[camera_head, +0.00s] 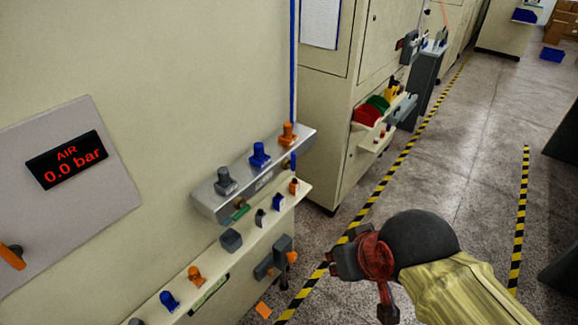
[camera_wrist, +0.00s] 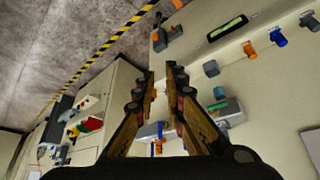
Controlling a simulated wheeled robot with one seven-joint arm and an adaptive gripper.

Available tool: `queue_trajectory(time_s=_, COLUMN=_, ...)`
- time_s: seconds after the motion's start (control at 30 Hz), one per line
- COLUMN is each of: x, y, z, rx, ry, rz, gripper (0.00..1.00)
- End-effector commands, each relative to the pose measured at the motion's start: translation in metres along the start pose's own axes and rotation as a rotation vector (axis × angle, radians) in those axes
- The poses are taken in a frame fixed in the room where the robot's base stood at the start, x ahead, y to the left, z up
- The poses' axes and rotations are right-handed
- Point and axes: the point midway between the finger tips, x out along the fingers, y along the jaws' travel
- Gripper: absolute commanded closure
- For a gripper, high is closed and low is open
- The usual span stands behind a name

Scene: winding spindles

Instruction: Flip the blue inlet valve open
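A blue knob-shaped fitting (camera_head: 260,155) stands on a grey metal block (camera_head: 215,207) on the cream cabinet wall, between a grey fitting (camera_head: 225,182) and an orange one (camera_head: 288,135). A small blue upright part (camera_head: 293,161) shows by the block's right end, below a blue pipe (camera_head: 292,60). I cannot tell which blue part is the inlet valve. My gripper (camera_head: 340,262) is at the lower right, apart from the block. In the wrist view its fingers (camera_wrist: 161,78) are open, and a blue part (camera_wrist: 160,129) shows in the gap beyond them.
A panel display (camera_head: 66,160) reads AIR 0.0 bar, with an orange lever (camera_head: 12,256) below it. A lower ledge (camera_head: 215,262) holds several blue, orange and grey fittings. A shelf of coloured parts (camera_head: 375,112) is farther back. The aisle floor (camera_head: 470,170) at the right is clear.

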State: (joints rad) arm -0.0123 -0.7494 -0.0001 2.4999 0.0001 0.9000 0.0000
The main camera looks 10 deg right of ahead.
Motion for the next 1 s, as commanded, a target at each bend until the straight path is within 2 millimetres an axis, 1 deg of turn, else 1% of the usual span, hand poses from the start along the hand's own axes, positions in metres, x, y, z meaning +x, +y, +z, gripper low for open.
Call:
queue_trajectory(time_s=0.07, x=0.007, y=-0.007, z=0.003, rx=-0.023, ry=-0.016, rz=-0.012, gripper=0.94)
queue_trajectory(time_s=0.17, x=0.029, y=-0.02, z=0.015, rx=-0.068, ry=-0.08, rz=-0.033, gripper=1.0)
queue_trajectory(time_s=0.27, x=0.056, y=-0.039, z=0.03, rx=-0.11, ry=-0.165, rz=-0.064, gripper=1.0)
queue_trajectory(time_s=0.33, x=0.076, y=-0.057, z=0.036, rx=-0.127, ry=-0.205, rz=-0.098, gripper=1.0)
queue_trajectory(time_s=0.43, x=0.108, y=-0.087, z=0.033, rx=-0.164, ry=-0.205, rz=-0.158, gripper=1.0)
queue_trajectory(time_s=0.6, x=0.156, y=-0.134, z=0.013, rx=-0.268, ry=-0.117, rz=-0.242, gripper=1.0)
queue_trajectory(time_s=0.73, x=0.192, y=-0.164, z=-0.007, rx=-0.363, ry=-0.006, rz=-0.274, gripper=1.0)
queue_trajectory(time_s=0.8, x=0.208, y=-0.176, z=-0.02, rx=-0.417, ry=0.066, rz=-0.272, gripper=1.0)
queue_trajectory(time_s=0.9, x=0.23, y=-0.186, z=-0.039, rx=-0.491, ry=0.17, rz=-0.245, gripper=1.0)
queue_trajectory(time_s=1.0, x=0.246, y=-0.19, z=-0.06, rx=-0.566, ry=0.275, rz=-0.189, gripper=1.0)
